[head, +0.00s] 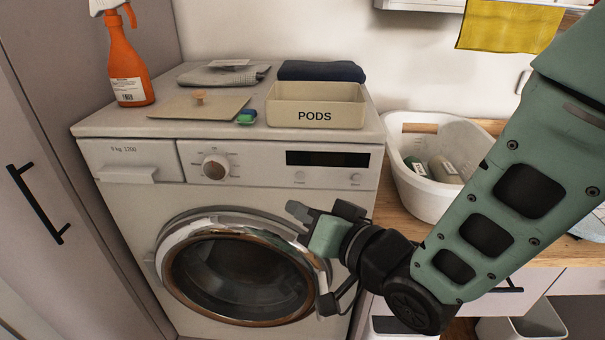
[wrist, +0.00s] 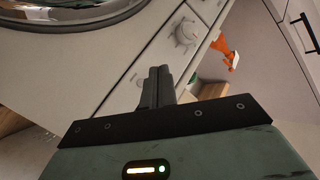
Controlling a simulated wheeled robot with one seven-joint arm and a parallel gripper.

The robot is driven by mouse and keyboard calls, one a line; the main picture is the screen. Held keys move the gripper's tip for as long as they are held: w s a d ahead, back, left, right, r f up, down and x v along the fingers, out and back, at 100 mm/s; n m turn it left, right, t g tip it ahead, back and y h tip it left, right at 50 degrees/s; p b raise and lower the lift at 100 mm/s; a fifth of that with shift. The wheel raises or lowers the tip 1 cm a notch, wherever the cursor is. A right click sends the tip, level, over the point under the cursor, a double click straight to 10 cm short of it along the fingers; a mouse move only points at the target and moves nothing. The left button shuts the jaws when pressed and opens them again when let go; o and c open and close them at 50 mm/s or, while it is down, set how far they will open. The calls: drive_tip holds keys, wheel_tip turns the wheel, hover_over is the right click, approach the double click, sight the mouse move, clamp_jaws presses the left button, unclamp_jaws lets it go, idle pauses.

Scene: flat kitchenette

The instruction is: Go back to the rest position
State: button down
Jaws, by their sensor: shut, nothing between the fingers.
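My gripper (head: 300,222) is in front of the washing machine (head: 130,215), near the right side of its round door (head: 240,278). In the wrist view the two dark fingers (wrist: 157,86) are together with nothing between them. My arm reaches in from the right of the head view. The washing machine door looks closed, and its right rim is partly hidden by my gripper. The control panel with its dial (head: 215,167) is above the door; the dial also shows in the wrist view (wrist: 186,32).
On the machine top are a PODS box (head: 315,115), a small green-blue pod (head: 246,117), a beige board (head: 180,108), folded cloths (head: 320,70) and an orange spray bottle (head: 126,65). A white basket (head: 425,200) stands on the wooden counter at right. A cabinet (head: 70,130) borders the left.

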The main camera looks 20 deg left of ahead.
drive_tip(key=s+d+f+n+g+h, duration=0.1)
drive_tip(key=s+d+f+g+h, duration=0.15)
drive_tip(key=d+h, duration=0.7)
drive_tip(key=s+d+n+g+h, duration=0.1)
drive_tip(key=s+d+g+h, duration=0.1)
drive_tip(key=s+d, duration=0.4)
drive_tip(key=s+d+r+n+g+h, duration=0.1)
drive_tip(key=s+d+g, duration=0.3)
drive_tip(key=d, duration=0.6)
drive_tip(key=shift+s+d+r+h, duration=0.3)
drive_tip(key=shift+s+d+h, duration=0.15)
drive_tip(key=shift+s, duration=0.45)
